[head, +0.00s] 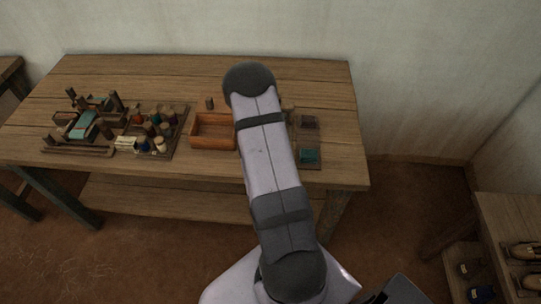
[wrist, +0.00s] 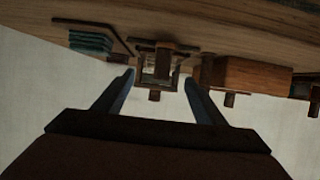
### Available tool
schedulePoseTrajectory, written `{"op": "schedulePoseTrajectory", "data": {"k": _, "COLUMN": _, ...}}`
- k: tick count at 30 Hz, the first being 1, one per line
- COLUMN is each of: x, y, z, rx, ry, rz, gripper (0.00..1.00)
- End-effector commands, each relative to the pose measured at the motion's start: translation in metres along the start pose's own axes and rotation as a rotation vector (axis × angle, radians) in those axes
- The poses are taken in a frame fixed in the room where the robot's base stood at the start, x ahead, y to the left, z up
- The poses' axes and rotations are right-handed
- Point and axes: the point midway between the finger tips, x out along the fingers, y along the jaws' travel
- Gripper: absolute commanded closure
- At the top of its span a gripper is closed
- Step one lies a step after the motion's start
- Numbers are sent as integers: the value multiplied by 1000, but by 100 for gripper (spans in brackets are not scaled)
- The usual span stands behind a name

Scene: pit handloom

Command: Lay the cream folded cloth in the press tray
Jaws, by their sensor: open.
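My gripper (wrist: 157,92) is open, with nothing between its fingers in the wrist view; my arm hides it in the head view. I cannot make out a cream folded cloth for certain. A small pale flat piece (head: 126,142) lies at the front by the spools in the head view, too small to identify. A teal folded stack (head: 309,155) lies on a dark board right of my arm; it also shows in the wrist view (wrist: 90,42). A small wooden frame with a post (wrist: 158,66) is beyond my fingertips. I cannot tell which thing is the press tray.
An open orange-brown wooden box (head: 213,143) stands left of my arm. Spools in a rack (head: 160,131) and a small loom (head: 82,124) are farther left. A dark square piece (head: 308,121) lies behind the teal stack. The table's back strip (head: 150,68) is clear.

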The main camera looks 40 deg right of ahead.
Motion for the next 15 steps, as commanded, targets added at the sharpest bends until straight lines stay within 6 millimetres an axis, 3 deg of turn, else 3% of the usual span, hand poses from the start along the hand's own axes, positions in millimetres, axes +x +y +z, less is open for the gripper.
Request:
{"op": "schedulePoseTrajectory", "data": {"k": 6, "x": -22, "y": 0, "z": -5, "rx": -3, "ry": -3, "rz": -2, "gripper": 35}}
{"op": "schedulePoseTrajectory", "data": {"k": 15, "x": -39, "y": 0, "z": -2, "rx": 0, "ry": 0, "rz": 0, "gripper": 35}}
